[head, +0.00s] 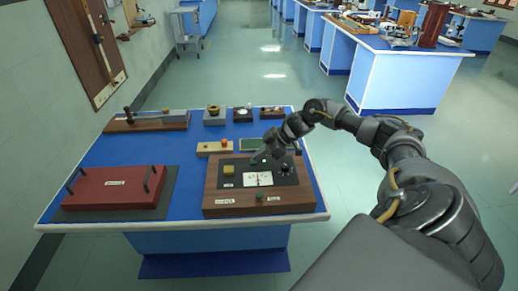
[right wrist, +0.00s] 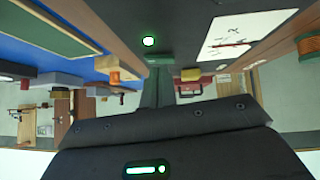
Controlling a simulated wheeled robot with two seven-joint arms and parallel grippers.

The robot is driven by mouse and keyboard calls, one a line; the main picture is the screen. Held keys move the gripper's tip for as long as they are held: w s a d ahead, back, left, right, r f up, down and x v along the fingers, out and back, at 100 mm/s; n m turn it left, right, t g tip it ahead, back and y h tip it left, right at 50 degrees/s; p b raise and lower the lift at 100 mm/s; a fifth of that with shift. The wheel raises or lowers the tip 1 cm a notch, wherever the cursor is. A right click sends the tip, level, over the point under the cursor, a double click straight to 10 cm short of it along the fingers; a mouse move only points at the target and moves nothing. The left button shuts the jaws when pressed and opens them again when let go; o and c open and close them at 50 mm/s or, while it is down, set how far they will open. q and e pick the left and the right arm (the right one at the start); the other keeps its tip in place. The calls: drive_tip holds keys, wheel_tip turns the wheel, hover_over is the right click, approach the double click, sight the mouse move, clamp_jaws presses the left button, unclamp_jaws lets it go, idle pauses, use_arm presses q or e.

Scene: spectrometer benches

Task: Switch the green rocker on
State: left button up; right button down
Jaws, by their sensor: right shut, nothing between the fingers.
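The instrument (head: 212,200) is a wooden box with a black sloped panel on the blue bench. A small green piece that looks like the green rocker (right wrist: 158,59) sits on the dark panel in the right wrist view, beside a glowing green lamp (right wrist: 149,41). The lamp also shows lit in the head view (head: 265,160). My right gripper (head: 260,157) is shut and empty over the panel's upper part. Its fingertips (right wrist: 158,72) are at or very near the green piece; I cannot tell whether they touch. The rocker's tilt is unclear. My left gripper is out of view.
A red box with handles (head: 115,188) stands to the left. Small apparatus and a green board (head: 252,144) stand behind. Blue bench top is clear between them.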

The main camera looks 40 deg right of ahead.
sight(263, 161)
drive_tip(key=shift+r, duration=0.1)
drive_tip(key=r+p, duration=0.5)
drive_tip(key=shift+w+d, duration=0.2)
drive_tip(key=shift+w, duration=0.05)
drive_tip(key=shift+s+d+b, duration=0.35)
drive_tip(key=shift+d+b, duration=0.35)
drive_tip(key=shift+b, duration=0.4)
drive_tip(key=w+b+v, duration=0.1)
drive_tip(key=v, duration=0.7)
drive_tip(key=shift+d+b, duration=0.35)
